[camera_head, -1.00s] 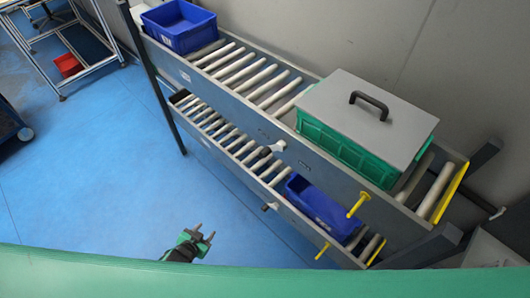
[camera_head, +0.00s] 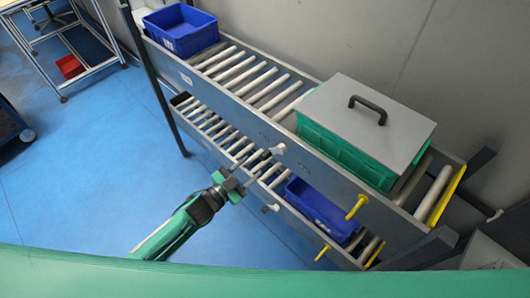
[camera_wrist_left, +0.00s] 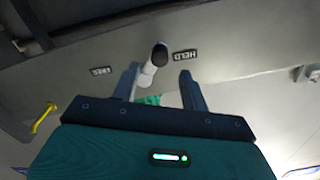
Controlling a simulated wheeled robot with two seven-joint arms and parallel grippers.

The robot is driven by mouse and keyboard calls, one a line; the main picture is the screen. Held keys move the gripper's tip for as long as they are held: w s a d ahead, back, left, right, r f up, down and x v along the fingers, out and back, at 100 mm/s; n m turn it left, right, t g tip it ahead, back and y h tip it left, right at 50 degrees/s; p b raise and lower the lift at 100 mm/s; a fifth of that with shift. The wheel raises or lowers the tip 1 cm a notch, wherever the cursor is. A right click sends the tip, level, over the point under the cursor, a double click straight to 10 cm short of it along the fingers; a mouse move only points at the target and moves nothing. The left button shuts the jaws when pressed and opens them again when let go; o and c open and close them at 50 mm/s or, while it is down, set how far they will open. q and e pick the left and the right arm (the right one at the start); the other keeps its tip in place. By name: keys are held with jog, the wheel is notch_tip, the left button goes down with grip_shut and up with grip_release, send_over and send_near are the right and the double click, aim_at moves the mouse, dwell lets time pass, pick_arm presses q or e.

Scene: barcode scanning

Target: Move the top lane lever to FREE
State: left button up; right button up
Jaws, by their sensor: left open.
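The top lane lever, with a white hub (camera_head: 278,149), sits on the side rail of the upper roller lane. In the left wrist view the lever (camera_wrist_left: 148,71) shows a white shaft and a black knob. It lies between the FREE label (camera_wrist_left: 101,71) and the HELD label (camera_wrist_left: 186,54), which appear upside down. My left gripper (camera_head: 260,166) is open in front of the lever. In the left wrist view its two fingers (camera_wrist_left: 160,72) appear on either side of the lever, the left finger close to the shaft. I cannot tell whether they touch. My right gripper is out of view.
A grey-lidded green crate (camera_head: 345,150) and a blue bin (camera_head: 180,27) stand on the upper lane. Yellow stops (camera_head: 356,207) project from the rails. The blue floor (camera_head: 90,165) is open.

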aim_at(262, 158)
pick_arm(q)
jog(key=p+x, duration=0.1)
jog(key=x, duration=0.6)
jog(key=shift+w+d+p, duration=0.2)
jog(key=shift+p, duration=0.1)
